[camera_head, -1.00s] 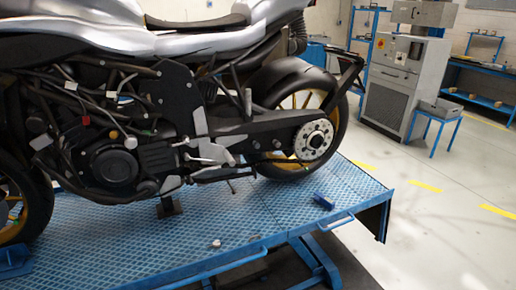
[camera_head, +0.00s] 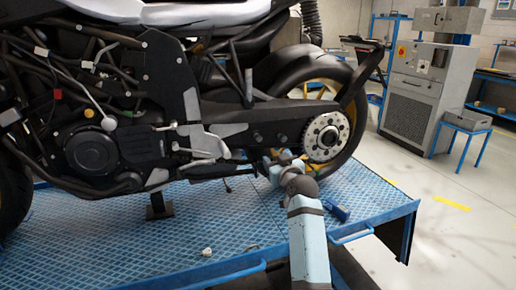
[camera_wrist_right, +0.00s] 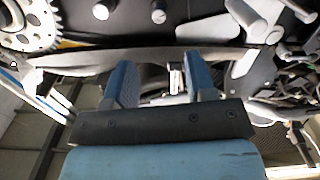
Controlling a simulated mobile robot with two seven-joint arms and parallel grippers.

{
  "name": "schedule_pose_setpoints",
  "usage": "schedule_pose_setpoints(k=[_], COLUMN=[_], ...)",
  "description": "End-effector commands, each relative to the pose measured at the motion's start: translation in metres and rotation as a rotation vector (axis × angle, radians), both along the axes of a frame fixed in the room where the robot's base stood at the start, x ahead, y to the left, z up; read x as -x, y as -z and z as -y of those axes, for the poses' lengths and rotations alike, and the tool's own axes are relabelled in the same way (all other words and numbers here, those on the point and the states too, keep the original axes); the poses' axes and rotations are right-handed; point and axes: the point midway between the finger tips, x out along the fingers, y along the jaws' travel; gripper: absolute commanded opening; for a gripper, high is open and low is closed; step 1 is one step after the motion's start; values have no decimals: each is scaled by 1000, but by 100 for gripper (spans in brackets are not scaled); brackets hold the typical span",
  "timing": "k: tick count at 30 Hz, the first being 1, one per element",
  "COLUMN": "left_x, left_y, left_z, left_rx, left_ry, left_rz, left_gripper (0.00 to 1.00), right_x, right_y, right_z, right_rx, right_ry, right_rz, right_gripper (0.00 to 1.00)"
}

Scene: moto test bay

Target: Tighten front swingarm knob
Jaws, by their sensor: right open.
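My right gripper (camera_head: 268,160) is just below the swingarm, apart from the knobs and small in the head view. In the right wrist view my right gripper (camera_wrist_right: 160,78) has its two blue fingers spread, with no knob between them. The front knob (camera_wrist_right: 158,16) and the rear knob (camera_wrist_right: 101,11) show above the fingertips there. My left gripper is out of view.
The motorcycle stands on a blue lift platform (camera_head: 110,232). A small blue block (camera_head: 340,212) and a small pale piece (camera_head: 206,252) lie on it. The footrest and levers (camera_head: 196,150) are left of my gripper. A grey cabinet (camera_head: 415,95) stands behind on the right.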

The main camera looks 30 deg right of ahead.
Motion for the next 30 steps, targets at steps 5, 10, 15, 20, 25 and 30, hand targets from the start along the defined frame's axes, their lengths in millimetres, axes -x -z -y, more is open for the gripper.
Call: schedule_pose_setpoints(k=[5,10,15,20,25,30], left_x=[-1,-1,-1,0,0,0], left_y=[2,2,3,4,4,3], left_z=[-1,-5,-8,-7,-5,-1], left_rx=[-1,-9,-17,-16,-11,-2], left_ry=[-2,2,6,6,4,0], left_rz=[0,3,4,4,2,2], left_gripper=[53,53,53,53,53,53], right_x=[-10,-36,-72,-103,-126,-135], right_y=[-7,-7,-7,-6,-6,-5], right_z=[6,12,20,28,34,36], right_rx=[-6,-7,-7,-7,-7,-5], right_ry=[5,4,4,4,4,5], right_rz=[13,13,13,13,11,12], right_gripper=[51,51,51,51,51,51])
